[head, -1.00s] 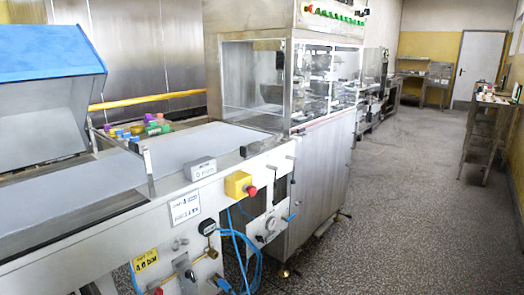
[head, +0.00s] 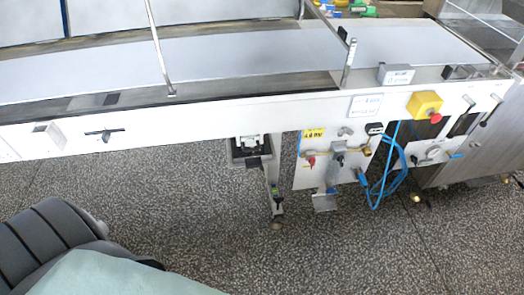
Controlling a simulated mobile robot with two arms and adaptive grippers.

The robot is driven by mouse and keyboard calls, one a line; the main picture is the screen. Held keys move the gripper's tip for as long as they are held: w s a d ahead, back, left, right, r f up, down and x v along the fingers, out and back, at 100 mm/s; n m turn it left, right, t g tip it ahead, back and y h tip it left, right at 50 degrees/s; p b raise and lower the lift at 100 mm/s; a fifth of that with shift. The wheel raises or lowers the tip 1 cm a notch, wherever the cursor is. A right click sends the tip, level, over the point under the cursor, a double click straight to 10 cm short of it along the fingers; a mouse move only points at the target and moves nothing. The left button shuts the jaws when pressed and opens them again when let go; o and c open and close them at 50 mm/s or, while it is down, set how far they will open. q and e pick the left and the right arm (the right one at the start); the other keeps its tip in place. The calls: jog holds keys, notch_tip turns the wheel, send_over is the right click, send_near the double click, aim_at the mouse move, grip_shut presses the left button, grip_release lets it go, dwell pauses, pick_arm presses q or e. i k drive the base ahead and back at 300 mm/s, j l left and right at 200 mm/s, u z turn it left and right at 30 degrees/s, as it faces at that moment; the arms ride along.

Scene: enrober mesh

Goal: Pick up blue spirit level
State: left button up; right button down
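I cannot make out a blue spirit level in the head view. Several small coloured items, blue, yellow and green (head: 345,9), lie at the top edge behind the conveyor, cut off by the frame and too small to identify. Neither of my grippers is in view.
A long machine with a pale conveyor belt (head: 225,57) and white front rail (head: 210,118) spans the view. A yellow box with a red button (head: 425,105) and blue hoses (head: 395,165) are on its front. A dark ribbed padded object (head: 50,240) and a pale green surface (head: 120,278) fill the lower left. Speckled floor (head: 330,250) is open in front.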

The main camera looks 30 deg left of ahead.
aim_at(273, 188)
jog(key=u, duration=0.8)
